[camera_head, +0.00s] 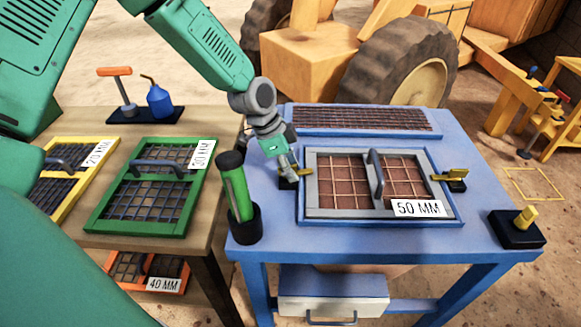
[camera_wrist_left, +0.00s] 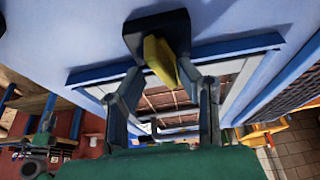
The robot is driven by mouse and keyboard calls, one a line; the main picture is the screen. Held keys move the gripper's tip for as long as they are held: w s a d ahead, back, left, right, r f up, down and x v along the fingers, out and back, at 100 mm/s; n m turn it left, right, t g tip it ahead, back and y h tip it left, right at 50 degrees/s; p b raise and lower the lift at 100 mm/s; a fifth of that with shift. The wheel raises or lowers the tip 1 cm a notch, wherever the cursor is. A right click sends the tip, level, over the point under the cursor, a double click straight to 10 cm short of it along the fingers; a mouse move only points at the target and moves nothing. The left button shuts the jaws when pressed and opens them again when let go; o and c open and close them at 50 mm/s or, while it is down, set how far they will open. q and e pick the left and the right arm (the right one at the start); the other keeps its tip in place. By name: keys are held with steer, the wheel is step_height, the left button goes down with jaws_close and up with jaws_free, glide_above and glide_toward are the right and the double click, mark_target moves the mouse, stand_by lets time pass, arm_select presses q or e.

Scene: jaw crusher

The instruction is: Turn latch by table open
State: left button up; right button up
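The blue table (camera_head: 470,150) carries a grey-framed screen (camera_head: 310,185) labelled 50 MM. A yellow latch (camera_head: 303,172) on a black base sits at the screen's left edge. A second yellow latch (camera_head: 450,176) sits at its right edge. My left gripper (camera_head: 290,172) reaches down at the left latch. In the left wrist view, the gripper (camera_wrist_left: 163,82) has its fingers apart, with the yellow latch (camera_wrist_left: 158,58) between their tips. I see gaps beside the latch, though contact is hard to judge. My right gripper is not in view.
A yellow switch on a black base (camera_head: 517,228) stands at the table's right corner. A green cylinder in a black holder (camera_head: 240,195) stands at its left edge, near my arm. A wooden table (camera_head: 215,125) on the left holds green and yellow screens.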

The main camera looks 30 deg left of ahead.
arm_select(q)
steer(key=shift+r, duration=0.2)
steer(key=s+a+r+n+p, duration=0.1)
steer(key=s+a+r+p, duration=0.1)
steer(key=r+p, duration=0.4)
steer(key=s+a+r+n+p, duration=0.1)
steer(key=s+a+r+p, duration=0.1)
steer(key=r+p, duration=0.4)
steer(key=shift+n+t+y, duration=0.3)
steer(key=b+x, duration=0.1)
steer(key=x, duration=1.2)
steer(key=shift+w+a+b, duration=0.15)
steer(key=shift+w+b, duration=0.05)
steer(key=shift+b, duration=0.2)
steer(key=shift+f, duration=0.15)
steer(key=shift+a+f, duration=0.2)
steer(key=shift+a, duration=0.4)
steer(key=c, duration=0.6)
jaws_close()
steer(key=shift+w+d+r, duration=0.15)
steer(key=shift+d+r, duration=0.05)
steer(key=shift+d, duration=0.2)
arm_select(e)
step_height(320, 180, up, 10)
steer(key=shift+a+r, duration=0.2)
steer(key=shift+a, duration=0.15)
